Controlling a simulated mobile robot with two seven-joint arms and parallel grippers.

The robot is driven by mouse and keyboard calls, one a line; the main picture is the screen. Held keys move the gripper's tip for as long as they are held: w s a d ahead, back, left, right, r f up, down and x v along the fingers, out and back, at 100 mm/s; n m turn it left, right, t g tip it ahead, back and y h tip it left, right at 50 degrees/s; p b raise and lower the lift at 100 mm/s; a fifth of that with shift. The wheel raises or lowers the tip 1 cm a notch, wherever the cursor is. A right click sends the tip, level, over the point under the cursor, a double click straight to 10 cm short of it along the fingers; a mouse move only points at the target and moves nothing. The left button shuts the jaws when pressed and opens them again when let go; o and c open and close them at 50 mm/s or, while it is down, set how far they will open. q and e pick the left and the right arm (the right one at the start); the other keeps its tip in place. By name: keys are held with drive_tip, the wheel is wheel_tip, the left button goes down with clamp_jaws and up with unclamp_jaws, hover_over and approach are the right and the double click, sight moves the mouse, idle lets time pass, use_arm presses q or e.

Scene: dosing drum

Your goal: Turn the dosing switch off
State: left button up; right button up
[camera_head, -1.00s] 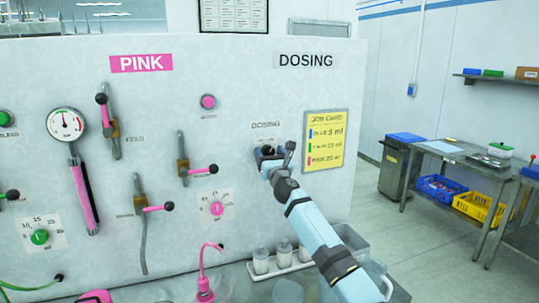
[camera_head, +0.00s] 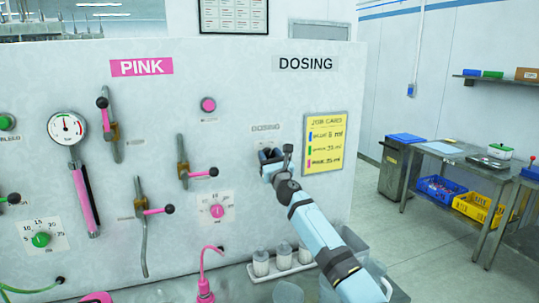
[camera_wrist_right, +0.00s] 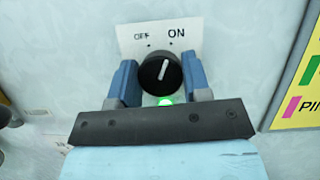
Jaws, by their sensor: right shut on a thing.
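The dosing switch (camera_wrist_right: 160,74) is a round black knob with a white pointer line, under a white plate marked OFF and ON. Its line leans up and slightly right, toward ON. A green light (camera_wrist_right: 166,101) glows just below the knob. My right gripper (camera_head: 270,156) is at the panel under the DOSING label. In the wrist view the blue fingers of my right gripper (camera_wrist_right: 160,82) stand on either side of the knob, shut on it. In the head view the gripper mostly hides the knob. My left gripper is not in view.
The yellow job card (camera_head: 325,143) hangs just right of the switch. Pink-handled valves (camera_head: 184,171) and a pink dial (camera_head: 217,211) stick out to the left. White bottles (camera_head: 283,256) stand on a tray below. The floor to the right is open before a metal table (camera_head: 450,152).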

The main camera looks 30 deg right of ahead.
drive_tip(key=shift+r+n+y+p, duration=0.1)
drive_tip(key=shift+n+y+p, duration=0.55)
drive_tip(key=shift+n, duration=0.55)
drive_tip(key=n+y+p, duration=0.1)
drive_tip(key=n+y, duration=0.1)
drive_tip(key=n, duration=0.2)
drive_tip(key=n+y+p, duration=0.1)
drive_tip(key=n, duration=0.2)
drive_tip(key=shift+g+y, duration=0.3)
drive_tip(key=shift+y, duration=0.05)
drive_tip(key=shift+n+g+y+p, duration=0.5)
drive_tip(key=shift+n+y+p, duration=0.15)
drive_tip(key=shift+n, duration=1.65)
drive_tip(key=shift+n+y, duration=0.25)
drive_tip(key=shift+n, duration=0.05)
drive_tip(key=o, duration=0.9)
drive_tip(key=shift+o, duration=0.2)
